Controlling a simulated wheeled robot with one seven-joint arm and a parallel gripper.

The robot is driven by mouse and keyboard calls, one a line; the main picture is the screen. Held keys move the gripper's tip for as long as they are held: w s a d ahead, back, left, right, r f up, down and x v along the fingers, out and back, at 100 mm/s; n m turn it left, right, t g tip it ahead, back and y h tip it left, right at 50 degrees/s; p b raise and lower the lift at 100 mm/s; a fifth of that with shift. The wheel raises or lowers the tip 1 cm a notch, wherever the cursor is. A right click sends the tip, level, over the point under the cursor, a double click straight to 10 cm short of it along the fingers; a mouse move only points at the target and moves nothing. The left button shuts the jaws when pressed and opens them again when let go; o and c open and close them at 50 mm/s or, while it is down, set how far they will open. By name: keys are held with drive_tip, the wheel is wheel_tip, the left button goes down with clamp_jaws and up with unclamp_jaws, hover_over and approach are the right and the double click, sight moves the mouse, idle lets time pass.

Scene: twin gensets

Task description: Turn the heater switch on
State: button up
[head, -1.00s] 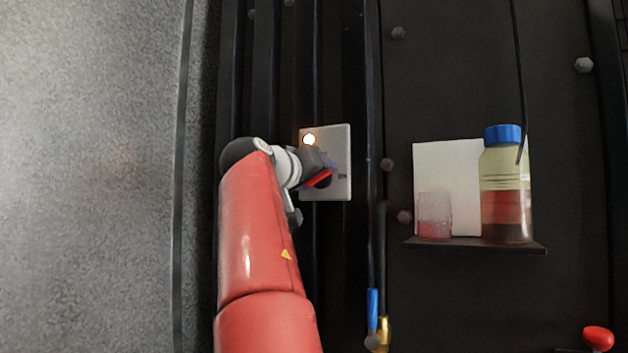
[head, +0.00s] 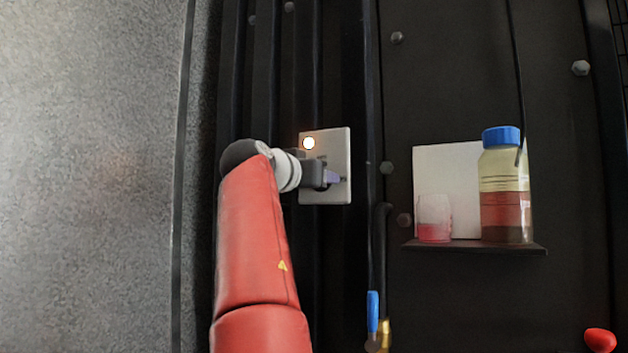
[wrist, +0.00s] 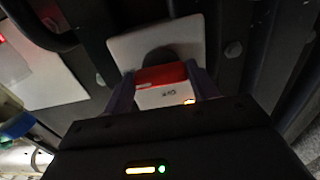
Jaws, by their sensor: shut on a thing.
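The heater switch is on a pale rectangular plate (head: 338,148) on the dark wall. A small round lamp (head: 309,143) glows at the plate's upper left. My gripper (head: 335,178) reaches the plate from the left and covers the switch handle in the head view. In the wrist view, the purple fingers of my gripper (wrist: 161,78) stand on both sides of the red switch handle (wrist: 160,73) and are shut on it. A dark round hub (wrist: 158,55) shows behind the handle. An upside-down "ON" mark (wrist: 169,93) is on the plate near the lit lamp.
A shelf (head: 475,245) to the right holds a blue-capped bottle (head: 506,190) and a small cup (head: 434,218) before a white panel (head: 450,165). A blue lever (head: 373,312) and a red knob (head: 600,340) are lower down. Dark ribs run beside the plate.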

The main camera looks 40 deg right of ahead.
drive_tip(key=shift+f, duration=0.1)
drive_tip(key=o, duration=1)
drive_tip(key=b+v, duration=0.2)
drive_tip(key=v, duration=0.6)
drive_tip(key=shift+b, duration=0.35)
drive_tip(key=shift+d, duration=0.1)
